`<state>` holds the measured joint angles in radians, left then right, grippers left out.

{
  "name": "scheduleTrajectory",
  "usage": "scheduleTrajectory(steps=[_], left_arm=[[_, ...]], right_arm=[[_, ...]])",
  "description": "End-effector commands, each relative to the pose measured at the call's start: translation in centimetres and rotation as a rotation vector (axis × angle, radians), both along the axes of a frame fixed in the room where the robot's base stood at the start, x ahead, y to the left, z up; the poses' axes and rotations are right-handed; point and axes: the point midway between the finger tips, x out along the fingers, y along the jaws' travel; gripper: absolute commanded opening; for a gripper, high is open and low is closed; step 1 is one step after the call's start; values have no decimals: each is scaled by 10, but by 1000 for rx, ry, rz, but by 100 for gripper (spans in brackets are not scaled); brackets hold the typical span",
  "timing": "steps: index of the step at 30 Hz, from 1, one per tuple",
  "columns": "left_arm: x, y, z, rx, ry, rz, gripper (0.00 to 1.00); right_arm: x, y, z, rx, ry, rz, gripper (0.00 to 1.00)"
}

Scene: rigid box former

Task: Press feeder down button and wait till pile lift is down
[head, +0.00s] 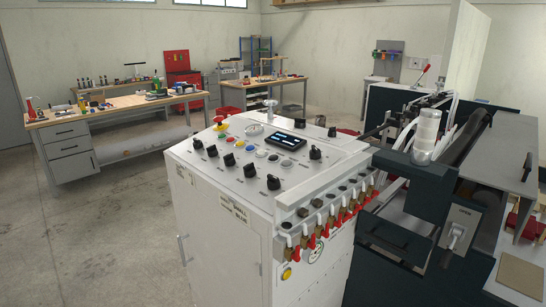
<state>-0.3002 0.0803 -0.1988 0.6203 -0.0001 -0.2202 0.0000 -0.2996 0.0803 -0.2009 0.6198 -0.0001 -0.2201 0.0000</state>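A white control cabinet (215,225) stands in the middle of the head view. Its sloped top panel (205,165) carries several coloured push buttons, black rotary knobs and a small dark display (286,141). A red button (226,138) and a blue button (248,145) are among them. The labels are too small to read, so I cannot tell which one is the feeder down button. I cannot identify the pile lift for sure. Neither of my grippers is in view.
Red-handled valves (325,228) line the cabinet's right edge. A dark machine (440,190) adjoins it on the right; a brown board (521,275) lies at the lower right. Workbenches (110,112) stand behind. The concrete floor (90,230) at left is clear.

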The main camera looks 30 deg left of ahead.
Motion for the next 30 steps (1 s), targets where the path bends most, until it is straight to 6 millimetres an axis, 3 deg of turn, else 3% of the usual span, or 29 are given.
scheduleTrajectory(steps=[1, 3, 30], left_arm=[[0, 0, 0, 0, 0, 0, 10], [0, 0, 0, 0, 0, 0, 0], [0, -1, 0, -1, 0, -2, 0]], right_arm=[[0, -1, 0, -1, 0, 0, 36], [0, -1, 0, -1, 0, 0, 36], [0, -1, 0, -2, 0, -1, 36]])
